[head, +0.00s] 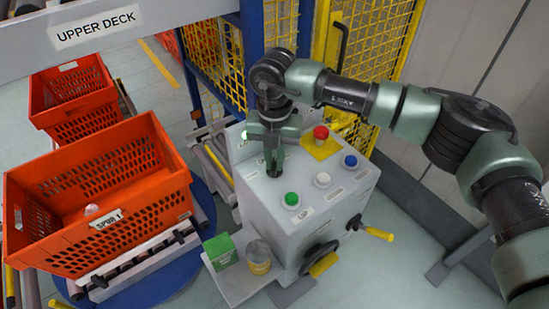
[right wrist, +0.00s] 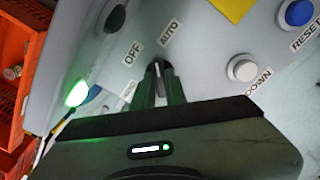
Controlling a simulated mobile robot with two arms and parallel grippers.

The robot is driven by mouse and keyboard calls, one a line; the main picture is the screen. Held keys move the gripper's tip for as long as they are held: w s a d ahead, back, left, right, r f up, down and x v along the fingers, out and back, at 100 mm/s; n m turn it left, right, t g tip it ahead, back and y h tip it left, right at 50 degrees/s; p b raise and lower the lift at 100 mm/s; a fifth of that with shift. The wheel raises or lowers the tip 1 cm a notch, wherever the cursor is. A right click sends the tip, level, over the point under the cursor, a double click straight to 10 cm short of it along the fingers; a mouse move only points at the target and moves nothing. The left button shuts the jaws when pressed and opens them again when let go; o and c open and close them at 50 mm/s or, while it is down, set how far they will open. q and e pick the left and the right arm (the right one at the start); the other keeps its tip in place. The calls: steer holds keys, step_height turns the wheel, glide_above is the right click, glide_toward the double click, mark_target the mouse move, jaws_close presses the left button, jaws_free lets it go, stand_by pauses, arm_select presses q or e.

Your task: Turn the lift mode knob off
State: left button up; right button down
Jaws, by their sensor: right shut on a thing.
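The lift mode knob (right wrist: 158,67) is a small dark knob with a light mark, on the grey top of the control box (head: 318,213). In the right wrist view it sits between the two green fingers of my right gripper (right wrist: 160,84), which are shut on it. The OFF label (right wrist: 132,53) and the AUTO label (right wrist: 171,33) lie just beyond it; a third label is partly hidden by the gripper. I cannot tell exactly which label the knob points to. In the head view my right gripper (head: 272,160) points down onto the panel and largely hides the knob.
Nearby on the panel are a green button (head: 290,199), a white DOWN button (head: 322,180), a blue RESET button (head: 351,161) and a red emergency stop (head: 321,133). Orange totes (head: 110,205) stand left. A yellow mesh fence (head: 375,45) stands behind.

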mark_target(274, 163)
steer(key=shift+f+n+b, duration=0.15)
steer(key=shift+n+b, duration=0.25)
steer(key=shift+b, duration=0.25)
steer(key=n+b, duration=0.4)
steer(key=b, duration=0.1)
steer(key=shift+n+b, duration=1.55)
steer(key=shift+n, duration=0.45)
steer(key=shift+r, duration=0.2)
steer(key=c, duration=1.4)
jaws_free()
steer(key=shift+c, duration=0.2)
step_height(274, 163, up, 8)
steer(key=shift+f+b, duration=0.1)
steer(key=shift+b, duration=0.65)
